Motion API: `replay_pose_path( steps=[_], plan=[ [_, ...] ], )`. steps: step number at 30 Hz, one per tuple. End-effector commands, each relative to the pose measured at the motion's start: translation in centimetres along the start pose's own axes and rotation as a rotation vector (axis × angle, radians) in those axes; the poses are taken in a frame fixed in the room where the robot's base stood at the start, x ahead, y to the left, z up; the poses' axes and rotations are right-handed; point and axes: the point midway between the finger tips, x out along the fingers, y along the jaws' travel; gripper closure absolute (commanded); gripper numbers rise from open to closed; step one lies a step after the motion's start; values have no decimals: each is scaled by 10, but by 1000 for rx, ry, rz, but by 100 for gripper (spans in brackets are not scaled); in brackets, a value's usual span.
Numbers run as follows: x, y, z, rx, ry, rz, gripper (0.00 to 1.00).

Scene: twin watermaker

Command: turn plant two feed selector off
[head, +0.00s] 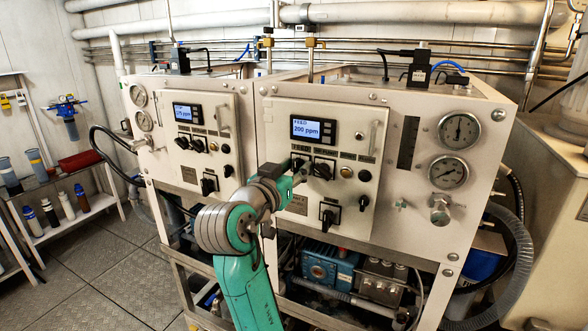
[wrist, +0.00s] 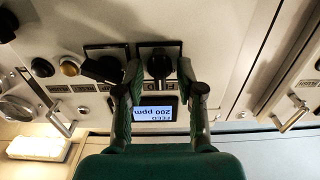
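The right-hand cabinet's panel (head: 340,205) has a lit display (head: 313,129) reading FEED, 200 ppm. The display also shows upside down in the wrist view (wrist: 156,113). Below it is a row of black selector knobs. The leftmost, the feed selector (wrist: 159,66), is mostly hidden behind my gripper in the head view. My gripper (head: 296,172) is at this knob. In the wrist view its two fingers (wrist: 159,77) are open, one on each side of the knob, with a visible gap on both sides. The knob's handle appears to point toward the display; its exact setting is hard to read.
A second black knob (head: 323,170) sits close beside the feed selector, and another knob (head: 329,215) is below. A panel handle (head: 373,137) stands out at right. The left cabinet has a similar panel with a display (head: 187,113). Gauges (head: 460,131) are at far right.

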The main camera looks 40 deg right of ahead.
Motion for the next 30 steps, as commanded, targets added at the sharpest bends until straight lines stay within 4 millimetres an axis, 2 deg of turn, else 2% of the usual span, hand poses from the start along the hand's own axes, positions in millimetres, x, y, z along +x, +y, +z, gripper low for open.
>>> replay_pose_path(
  steps=[7,9,12,23,30],
  plan=[
    [0,0,0,0,0,0,62],
    [0,0,0,0,0,0,80],
    [0,0,0,0,0,0,100],
    [1,0,0,-10,0,0,100],
    [1,0,1,-90,-1,1,100]
  ],
)
